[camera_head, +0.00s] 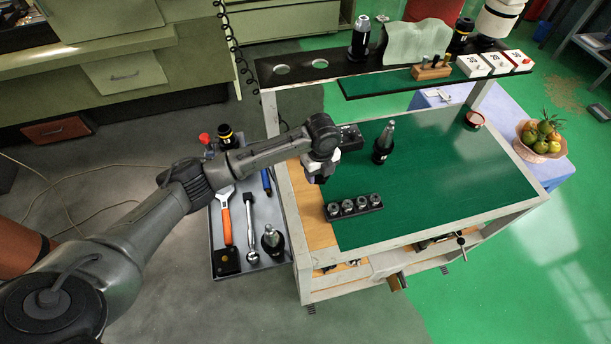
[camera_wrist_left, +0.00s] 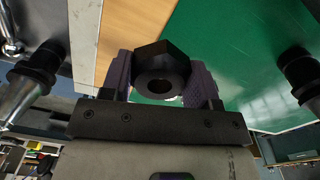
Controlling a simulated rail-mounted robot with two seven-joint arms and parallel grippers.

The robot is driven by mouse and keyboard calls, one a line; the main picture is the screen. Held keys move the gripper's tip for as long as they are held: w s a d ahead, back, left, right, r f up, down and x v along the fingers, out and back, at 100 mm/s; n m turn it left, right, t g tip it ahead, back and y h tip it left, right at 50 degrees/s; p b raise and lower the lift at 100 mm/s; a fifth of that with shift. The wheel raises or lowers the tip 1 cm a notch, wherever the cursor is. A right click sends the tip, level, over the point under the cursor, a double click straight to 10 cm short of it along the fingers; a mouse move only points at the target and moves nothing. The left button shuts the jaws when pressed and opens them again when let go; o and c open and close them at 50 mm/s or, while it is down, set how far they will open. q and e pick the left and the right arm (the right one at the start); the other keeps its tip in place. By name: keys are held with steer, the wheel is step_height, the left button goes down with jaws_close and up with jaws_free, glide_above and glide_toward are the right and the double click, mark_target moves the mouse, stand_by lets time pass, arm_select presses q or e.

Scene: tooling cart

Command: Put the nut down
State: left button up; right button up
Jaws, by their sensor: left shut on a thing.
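My left gripper (camera_head: 320,174) is over the left edge of the cart's top, where a wooden strip (camera_head: 317,228) meets the green mat (camera_head: 430,190). In the left wrist view, its two fingers (camera_wrist_left: 160,88) are shut on a dark hexagonal nut (camera_wrist_left: 165,52) with a round hole. The nut shows in front of the wood and the green mat. I cannot tell how high above the surface it is. In the head view I cannot make out the nut at the gripper. My right gripper is not in view.
A block with several collets (camera_head: 354,206) stands just below the gripper in the picture. A tool holder (camera_head: 384,142) stands upright to its right. A grey tray (camera_head: 232,262) with a wrench (camera_head: 226,219) lies left of the cart. The mat's right part is mostly clear.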

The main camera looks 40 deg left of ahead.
arm_select(q)
glide_above(306, 180)
step_height(306, 180, down, 3)
steer(key=shift+a+f, duration=0.1)
steer(key=shift+f+b, duration=0.4)
steer(key=shift+f, duration=1.6)
steer(key=shift+f, duration=0.15)
steer(key=o, duration=1.2)
steer(key=shift+r+p, duration=0.65)
steer(key=shift+r, duration=5.55)
